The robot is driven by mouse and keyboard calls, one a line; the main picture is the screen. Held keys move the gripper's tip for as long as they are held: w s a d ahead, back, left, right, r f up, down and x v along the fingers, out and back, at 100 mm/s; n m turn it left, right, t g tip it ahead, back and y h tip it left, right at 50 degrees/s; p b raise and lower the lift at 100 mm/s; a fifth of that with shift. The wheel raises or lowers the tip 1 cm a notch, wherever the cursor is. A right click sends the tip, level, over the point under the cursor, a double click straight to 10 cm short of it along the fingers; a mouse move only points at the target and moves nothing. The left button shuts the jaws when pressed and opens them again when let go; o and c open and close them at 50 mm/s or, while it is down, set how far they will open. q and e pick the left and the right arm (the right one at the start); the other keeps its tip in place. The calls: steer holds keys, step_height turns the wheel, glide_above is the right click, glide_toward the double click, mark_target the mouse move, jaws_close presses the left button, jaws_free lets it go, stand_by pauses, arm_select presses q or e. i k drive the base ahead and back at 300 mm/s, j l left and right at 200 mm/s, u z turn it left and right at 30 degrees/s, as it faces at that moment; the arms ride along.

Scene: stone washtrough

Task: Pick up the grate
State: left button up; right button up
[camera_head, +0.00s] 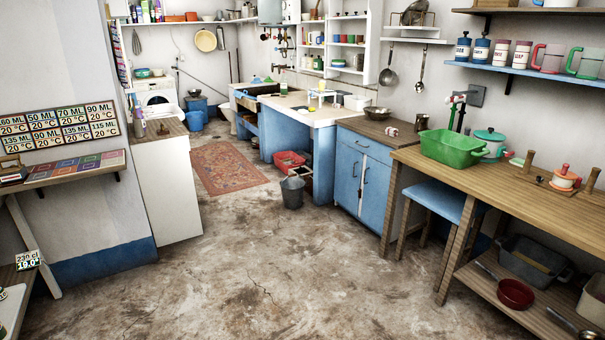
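I cannot make out a grate for certain. A dark sink basin (258,91) is set in the far part of the white counter (305,112), above blue cabinets. A small pale frame-like item (322,98) stands on that counter, too small to identify. Neither of my grippers is in view.
A patterned rug (228,167), a grey bucket (292,191) and a red basin (289,160) are on the floor by the counter. A wooden table (520,200) with a green tub (452,148) and a blue stool (437,200) stand at right. A white cabinet (168,190) stands at left. The foreground floor is clear.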

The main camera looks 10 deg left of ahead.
mark_target(301, 171)
steer(key=i+j+u, duration=0.4)
steer(key=i+j, duration=0.15)
steer(key=i+j+u, duration=0.35)
steer(key=i, duration=0.6)
steer(key=i+u, duration=0.35)
steer(key=i, duration=0.6)
steer(key=i+l+z, duration=0.1)
steer(key=i+z, duration=0.2)
steer(key=i, duration=0.35)
steer(key=i+z, duration=0.3)
steer(key=i, duration=0.35)
steer(key=i+j+z, duration=0.3)
steer(key=i, duration=0.35)
steer(key=i+u, duration=0.15)
steer(key=i, duration=0.55)
steer(key=i+u, duration=0.15)
steer(key=i, duration=0.55)
steer(key=i+l+u, duration=0.15)
steer(key=i, duration=0.55)
steer(key=i+j+z, duration=1.3)
steer(key=j+z, duration=0.15)
steer(key=j, duration=0.3)
